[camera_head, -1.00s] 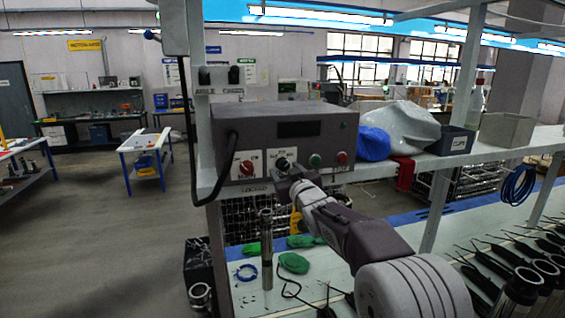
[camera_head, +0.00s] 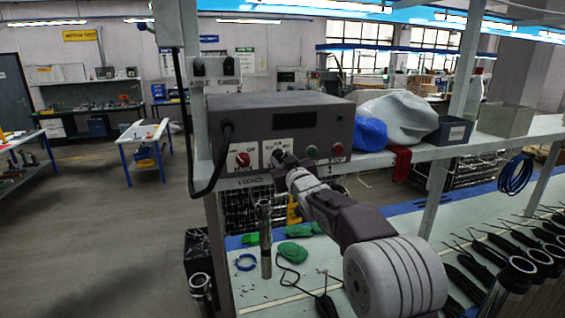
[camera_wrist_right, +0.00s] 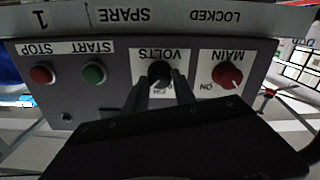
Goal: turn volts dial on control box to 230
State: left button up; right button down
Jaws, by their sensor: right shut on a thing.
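The grey control box (camera_head: 285,108) stands on the shelf, with a dark display window on its front. The black volts dial (camera_wrist_right: 159,72) is on a white plate labelled VOLTS, seen upside down in the right wrist view. My right gripper (camera_wrist_right: 160,85) is shut on the dial, one finger on each side of it. In the head view my right gripper (camera_head: 281,162) reaches the box front and hides most of the dial. The dial's pointer and most of its scale marks are covered, so its setting cannot be read. My left gripper is not in view.
The red main switch (camera_wrist_right: 227,75) is beside the dial. The green start button (camera_wrist_right: 94,73) and red stop button (camera_wrist_right: 41,74) are on its other side. A blue bag (camera_head: 370,134) and a grey bin (camera_head: 450,131) share the shelf.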

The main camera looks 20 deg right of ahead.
jog(key=shift+f+n+b, duration=0.35)
jog(key=shift+n+b, duration=0.55)
jog(key=shift+b, duration=0.05)
jog(key=shift+n+b, duration=0.55)
jog(key=shift+n, duration=0.25)
jog(key=shift+n+b, duration=0.55)
jog(key=shift+n, duration=0.65)
jog(key=shift+r+n+b, duration=0.1)
jog(key=shift+n+b, duration=0.3)
jog(key=shift+n, duration=0.8)
jog(key=c, duration=1.1)
grip_release()
jog(key=shift+o, duration=0.4)
jog(key=shift+w+d, duration=0.1)
